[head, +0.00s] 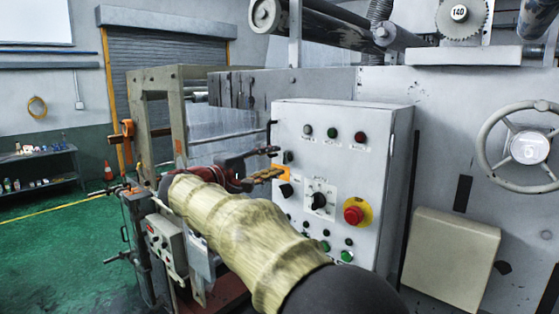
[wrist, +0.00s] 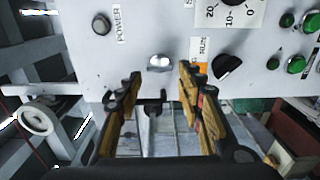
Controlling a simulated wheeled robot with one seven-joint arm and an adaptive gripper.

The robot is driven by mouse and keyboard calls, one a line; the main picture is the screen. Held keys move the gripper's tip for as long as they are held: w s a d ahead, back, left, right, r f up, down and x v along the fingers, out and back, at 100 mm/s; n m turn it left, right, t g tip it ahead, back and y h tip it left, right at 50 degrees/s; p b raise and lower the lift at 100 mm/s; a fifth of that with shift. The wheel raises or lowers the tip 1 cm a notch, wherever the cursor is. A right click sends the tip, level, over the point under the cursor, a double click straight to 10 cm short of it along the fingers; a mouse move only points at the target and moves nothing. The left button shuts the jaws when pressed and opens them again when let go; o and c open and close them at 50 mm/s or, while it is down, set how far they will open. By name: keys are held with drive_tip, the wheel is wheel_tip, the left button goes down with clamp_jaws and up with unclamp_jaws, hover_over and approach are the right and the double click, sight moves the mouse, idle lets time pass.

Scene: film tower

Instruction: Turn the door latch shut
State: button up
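The grey control cabinet (head: 390,150) stands in the middle of the head view, its door face filling the top of the wrist view (wrist: 135,50). A small round silver latch (wrist: 159,62) sits near the door's edge in the wrist view; in the head view a small dark fitting (head: 288,157) is at that place. My gripper (head: 272,163) is at the door's left edge. In the wrist view my gripper (wrist: 160,74) is open, its fingertips either side of the latch and apart from it. I cannot tell whether the latch is turned.
A black knob with an orange label (wrist: 227,66) sits close to the right fingertip. A red emergency button (head: 353,214) and several lamps and knobs are on the door. A handwheel (head: 528,147) is to the right. A metal frame (head: 172,110) stands left of the cabinet.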

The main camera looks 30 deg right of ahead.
drive_tip(key=v, duration=0.8)
